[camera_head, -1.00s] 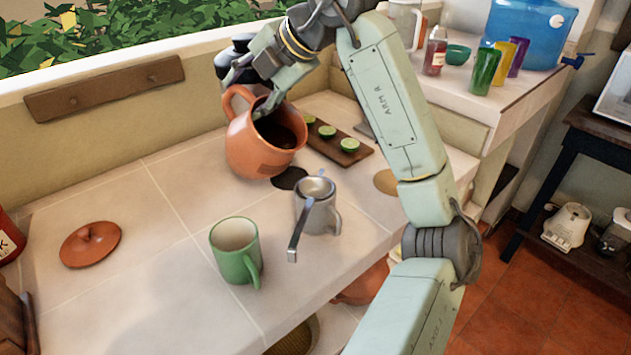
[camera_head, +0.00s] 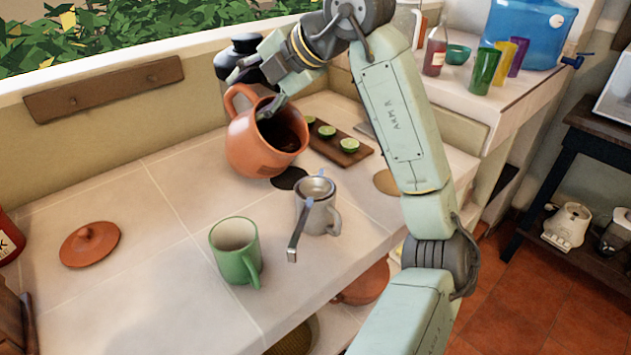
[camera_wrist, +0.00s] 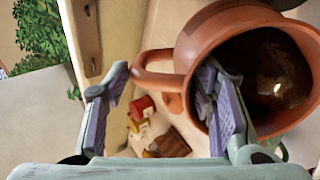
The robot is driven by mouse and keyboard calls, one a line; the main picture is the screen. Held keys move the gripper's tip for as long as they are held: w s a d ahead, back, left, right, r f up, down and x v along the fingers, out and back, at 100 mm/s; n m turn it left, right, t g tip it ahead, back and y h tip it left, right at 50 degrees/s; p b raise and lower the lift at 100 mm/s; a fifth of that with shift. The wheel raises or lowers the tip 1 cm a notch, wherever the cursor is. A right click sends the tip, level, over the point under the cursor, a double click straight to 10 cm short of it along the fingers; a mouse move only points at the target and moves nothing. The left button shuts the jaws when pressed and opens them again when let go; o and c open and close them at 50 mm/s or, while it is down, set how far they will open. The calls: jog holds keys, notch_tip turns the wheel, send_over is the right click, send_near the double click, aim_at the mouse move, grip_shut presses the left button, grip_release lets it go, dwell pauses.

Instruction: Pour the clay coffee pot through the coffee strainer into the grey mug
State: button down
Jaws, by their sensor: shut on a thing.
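The clay coffee pot (camera_head: 252,148) is tilted toward the right, its mouth showing dark liquid, behind and left of the grey mug. My gripper (camera_head: 252,92) is shut on the pot at its handle and rim side. In the wrist view, one finger is outside by the handle (camera_wrist: 150,78) and the other reaches inside the mouth. The coffee strainer (camera_head: 316,187) sits on top of the upright grey mug (camera_head: 317,217), its long handle hanging toward the front left. No liquid stream shows. Whether the pot's underside touches the counter is unclear.
A green mug (camera_head: 234,255) stands left of the grey mug. The clay lid (camera_head: 90,244) lies at the left. The counter's left middle is clear.

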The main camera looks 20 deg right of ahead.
jog(key=shift+s+d+r+t+y, duration=0.1)
jog(key=shift+s+d+t+y, duration=0.4)
jog(key=shift+t+y, duration=0.15)
dwell(1.9)
jog(key=shift+w+a+r+h, duration=0.15)
jog(key=shift+w+a+h, duration=0.05)
jog(key=shift+a+h, duration=0.05)
jog(key=shift+w+a+f+g+h, duration=0.15)
jog(key=shift+w+a+g+h, duration=0.35)
jog(key=shift+g, duration=0.2)
jog(key=shift+w+a+f+g+h, duration=0.15)
jog(key=shift+w+a+g+h, duration=0.3)
jog(key=shift+w+g, duration=0.2)
jog(key=w+a+f+g+h, duration=0.4)
jog(key=w+a+f+g, duration=0.1)
jog(key=w, duration=0.1)
jog(key=shift+h, duration=0.35)
